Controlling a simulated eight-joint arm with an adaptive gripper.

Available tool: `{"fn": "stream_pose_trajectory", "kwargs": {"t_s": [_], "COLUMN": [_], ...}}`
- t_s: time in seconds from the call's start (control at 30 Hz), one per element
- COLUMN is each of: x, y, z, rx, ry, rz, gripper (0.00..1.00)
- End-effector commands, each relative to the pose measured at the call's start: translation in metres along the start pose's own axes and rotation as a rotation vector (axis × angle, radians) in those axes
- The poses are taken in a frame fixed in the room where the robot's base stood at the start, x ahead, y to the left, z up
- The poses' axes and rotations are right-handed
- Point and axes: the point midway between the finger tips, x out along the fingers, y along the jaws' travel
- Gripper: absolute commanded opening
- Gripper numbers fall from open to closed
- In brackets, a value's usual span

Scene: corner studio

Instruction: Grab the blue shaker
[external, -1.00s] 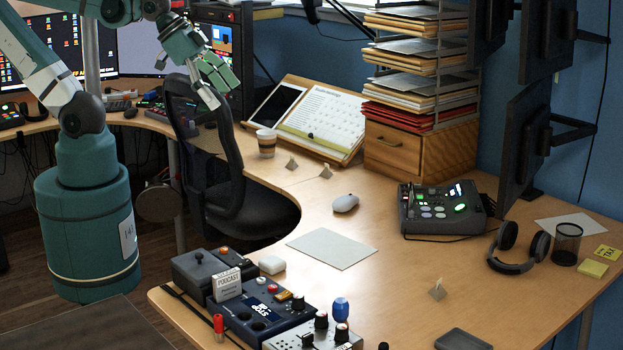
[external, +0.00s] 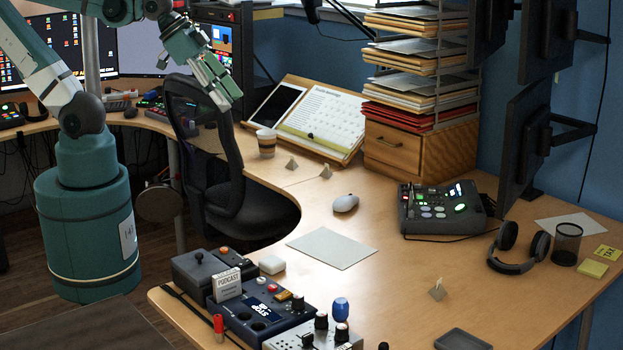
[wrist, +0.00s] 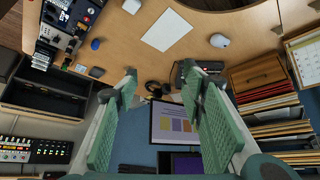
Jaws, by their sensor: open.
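The blue shaker (external: 341,309) stands upright near the front edge of the desk, beside the mixer's knobs. In the wrist view the small blue shape at upper left (wrist: 95,44) appears to be the same shaker. My gripper (external: 229,98) is raised in the air at upper left, in front of the black chair's back, far from the shaker. In the wrist view my gripper (wrist: 160,78) shows its two green fingers spread apart with nothing between them.
A mixer (external: 311,337), a dark blue control box (external: 258,318) and a red-capped item (external: 218,326) crowd the shaker's left. A paper sheet (external: 332,248), white mouse (external: 345,203) and small stand (external: 437,289) lie behind. A dark tray (external: 463,340) is at right. Mid-desk is mostly clear.

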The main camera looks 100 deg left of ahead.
Motion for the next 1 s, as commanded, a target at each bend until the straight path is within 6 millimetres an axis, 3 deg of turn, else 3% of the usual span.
{"fn": "stream_pose_trajectory", "kwargs": {"t_s": [0.47,1.0], "x": [0.028,0.081], "y": [0.024,0.066], "z": [-0.039,-0.085], "rx": [0.201,0.484], "ry": [-0.073,-0.169], "rz": [0.036,0.100], "gripper": [0.41,0.41]}}
